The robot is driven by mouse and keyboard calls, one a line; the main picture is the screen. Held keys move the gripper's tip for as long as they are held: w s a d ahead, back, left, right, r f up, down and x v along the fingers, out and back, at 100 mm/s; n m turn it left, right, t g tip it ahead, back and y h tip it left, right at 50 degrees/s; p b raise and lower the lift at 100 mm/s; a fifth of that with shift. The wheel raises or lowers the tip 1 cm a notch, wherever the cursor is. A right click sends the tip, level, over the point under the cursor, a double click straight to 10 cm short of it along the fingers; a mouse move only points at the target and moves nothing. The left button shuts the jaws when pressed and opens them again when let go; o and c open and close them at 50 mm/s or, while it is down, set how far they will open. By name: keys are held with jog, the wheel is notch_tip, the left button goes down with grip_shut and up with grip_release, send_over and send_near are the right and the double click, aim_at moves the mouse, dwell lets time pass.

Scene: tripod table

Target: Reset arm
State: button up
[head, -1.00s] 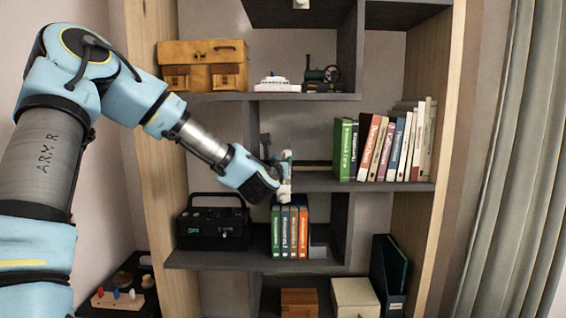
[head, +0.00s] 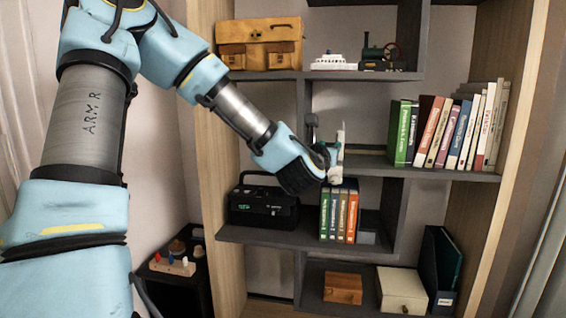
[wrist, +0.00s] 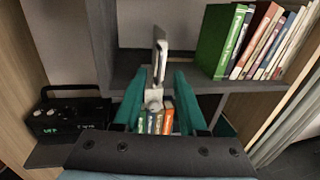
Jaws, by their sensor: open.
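My gripper (head: 329,160) reaches from the left to the front of the shelf unit, just above a short row of books on the middle-lower shelf. In the wrist view its two green fingers (wrist: 158,95) stand apart. A small grey-white object (wrist: 158,60) shows between and beyond the fingers; I cannot tell whether it touches them. The short row of books (head: 338,216), with green, brown and orange spines, stands upright below the gripper; its top is partly hidden by the gripper.
A black radio (head: 263,206) stands left of the short books. A longer row of books (head: 450,130) leans on the shelf to the right. A brown case (head: 259,44) and a white model ship (head: 334,62) sit above. Wooden (head: 343,288) and cream (head: 402,290) boxes are below.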

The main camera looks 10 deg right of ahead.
jog(key=s+a+f+m+g+y+p, duration=0.2)
jog(key=a+f+m+g+y, duration=0.4)
jog(key=a+f+m, duration=0.9)
jog(key=s+a+m+g+y, duration=0.2)
jog(key=s+a+m, duration=0.4)
jog(key=a, duration=0.4)
jog(key=s+a+f+m+g+y+p, duration=0.1)
jog(key=s+a+m+g+y, duration=0.1)
jog(key=s+a+m+g, duration=0.3)
jog(key=s+a+m, duration=0.2)
jog(key=a+m, duration=0.2)
jog(key=a, duration=0.1)
jog(key=shift+a, duration=0.4)
